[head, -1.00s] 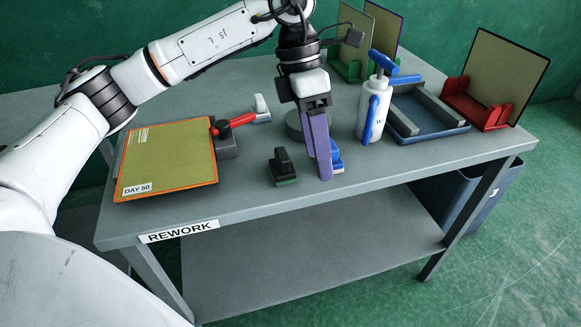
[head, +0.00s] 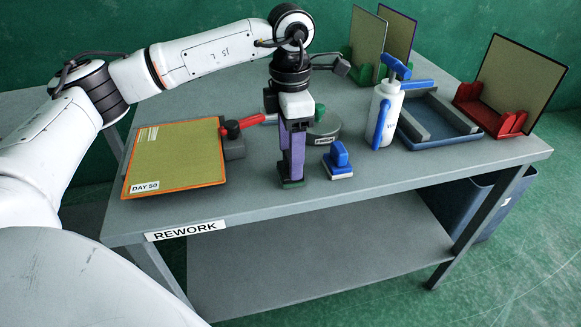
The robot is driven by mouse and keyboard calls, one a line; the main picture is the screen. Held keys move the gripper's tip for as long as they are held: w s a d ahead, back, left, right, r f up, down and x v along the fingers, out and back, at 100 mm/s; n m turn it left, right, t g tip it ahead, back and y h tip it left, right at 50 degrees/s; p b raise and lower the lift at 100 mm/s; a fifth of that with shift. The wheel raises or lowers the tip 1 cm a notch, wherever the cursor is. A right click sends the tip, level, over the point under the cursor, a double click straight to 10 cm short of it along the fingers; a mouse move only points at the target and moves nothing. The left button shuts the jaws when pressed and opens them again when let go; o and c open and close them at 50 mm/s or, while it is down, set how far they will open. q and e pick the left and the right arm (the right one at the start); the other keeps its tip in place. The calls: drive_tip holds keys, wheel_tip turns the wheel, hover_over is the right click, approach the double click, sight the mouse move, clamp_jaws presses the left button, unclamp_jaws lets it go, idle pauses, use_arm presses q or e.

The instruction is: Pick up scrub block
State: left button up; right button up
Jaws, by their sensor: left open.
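A dark-handled block with a green base (head: 292,184), which looks like the scrub block, sits on the grey bench near its front edge. My left gripper (head: 291,170), with purple fingers, points straight down over it. The fingers hide most of the handle, and only the green base shows clearly below them. The gripper is open, and whether the fingers touch the block cannot be told. A similar block with a blue handle and pale base (head: 338,161) stands just to the right, apart from the gripper. My right gripper is out of view.
A red-handled clamp (head: 236,128) and a board marked DAY 50 (head: 172,155) lie to the left. A round grey tin (head: 327,131) is close behind the gripper. A white bottle (head: 383,113), blue tray (head: 440,142) and red rack (head: 490,110) are to the right.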

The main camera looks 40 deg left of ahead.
use_arm(q)
drive_tip(key=shift+f, duration=0.6)
drive_tip(key=c, duration=1.3)
wheel_tip(320, 180, up, 10)
drive_tip(key=shift+r, duration=0.1)
